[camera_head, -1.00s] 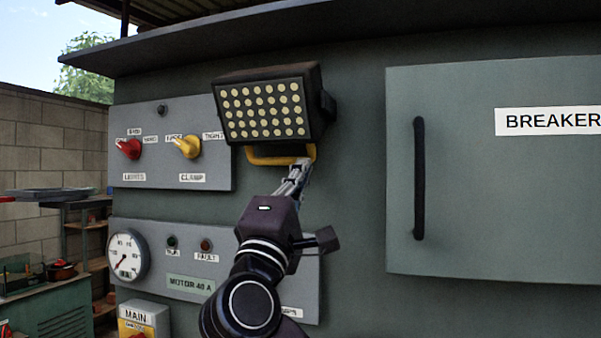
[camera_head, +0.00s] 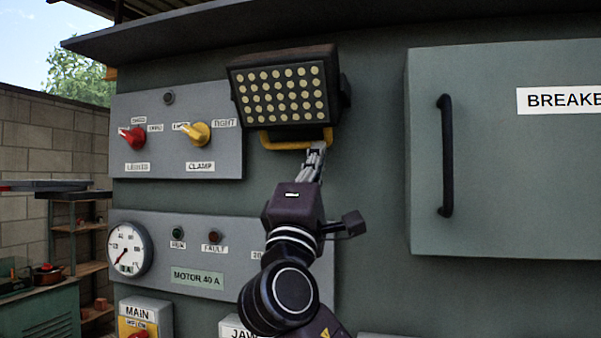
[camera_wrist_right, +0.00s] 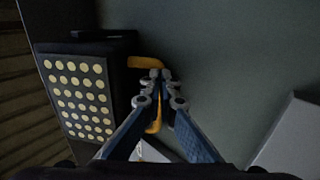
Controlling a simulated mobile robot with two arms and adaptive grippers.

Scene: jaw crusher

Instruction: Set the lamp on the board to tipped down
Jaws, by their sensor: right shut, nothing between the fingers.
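The lamp (camera_head: 281,96) is a black box with rows of pale round lights, mounted on the dark green board (camera_head: 372,130). Its lit face points out toward me; its exact tilt is hard to tell. A yellow handle (camera_head: 286,145) runs along its lower edge. My right gripper (camera_head: 318,150) is shut and empty, its fingertips at the right end of that handle. In the right wrist view, the fingertips (camera_wrist_right: 160,76) overlap the yellow handle (camera_wrist_right: 147,62) beside the lamp (camera_wrist_right: 80,92); contact is unclear. My left gripper is not in view.
Left of the lamp is a grey panel with a red knob (camera_head: 132,138) and a yellow knob (camera_head: 196,133). A gauge (camera_head: 130,250) and small indicators sit below. A breaker door (camera_head: 490,190) with a black handle (camera_head: 447,155) stands at the right. Bare board lies between lamp and door.

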